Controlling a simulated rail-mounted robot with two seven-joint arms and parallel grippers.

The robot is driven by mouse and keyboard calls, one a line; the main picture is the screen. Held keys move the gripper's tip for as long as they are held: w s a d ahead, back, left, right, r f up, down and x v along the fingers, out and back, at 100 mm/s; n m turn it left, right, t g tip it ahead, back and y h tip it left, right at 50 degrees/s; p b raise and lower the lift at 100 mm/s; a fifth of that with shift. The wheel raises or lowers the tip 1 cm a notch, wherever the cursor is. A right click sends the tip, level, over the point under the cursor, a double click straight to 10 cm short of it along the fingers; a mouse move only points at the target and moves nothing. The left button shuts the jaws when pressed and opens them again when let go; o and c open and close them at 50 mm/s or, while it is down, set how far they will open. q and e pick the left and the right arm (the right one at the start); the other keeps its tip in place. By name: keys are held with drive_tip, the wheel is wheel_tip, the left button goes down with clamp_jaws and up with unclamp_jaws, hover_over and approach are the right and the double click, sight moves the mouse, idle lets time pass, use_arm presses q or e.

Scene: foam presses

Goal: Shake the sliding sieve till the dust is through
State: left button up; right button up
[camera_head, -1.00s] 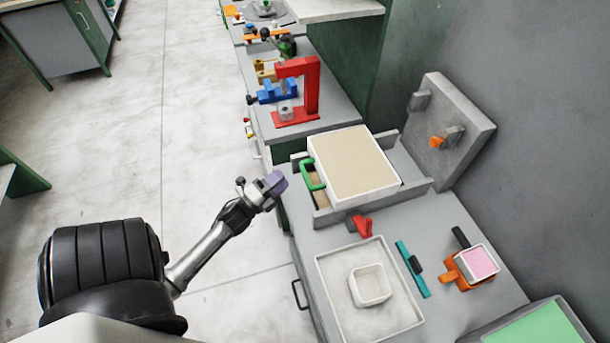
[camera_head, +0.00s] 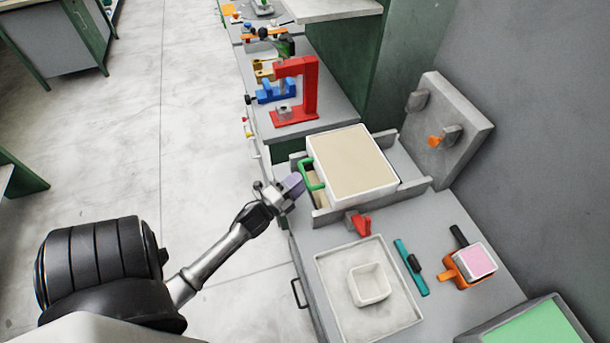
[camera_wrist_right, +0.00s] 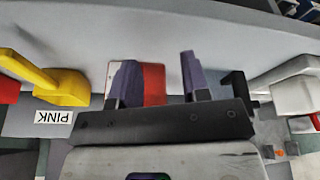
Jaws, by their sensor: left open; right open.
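The sliding sieve (camera_head: 350,160) is a white-framed box with a beige surface, sitting between grey rails on the bench. Its green handle (camera_head: 311,174) faces left, toward my left arm. My left gripper (camera_head: 293,184) has purple fingers and is open at the handle's near left side; I cannot tell whether it touches. My right gripper (camera_wrist_right: 155,80) is open in the right wrist view, with two purple fingers apart. A red and white object (camera_wrist_right: 152,84) shows behind and between them; no grip on it shows. My right gripper is not in the head view.
A red wedge (camera_head: 360,223) lies just in front of the rails. A grey tray with a white rim (camera_head: 325,275) holds a white square bowl (camera_head: 370,285). A teal tool (camera_head: 411,268) and an orange holder (camera_head: 452,270) lie to the right. A red press (camera_head: 313,90) stands behind.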

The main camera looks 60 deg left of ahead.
sight(305, 175)
use_arm(q)
drive_tip(key=shift+x, duration=1.7)
drive_tip(key=shift+c, duration=0.3)
clamp_jaws()
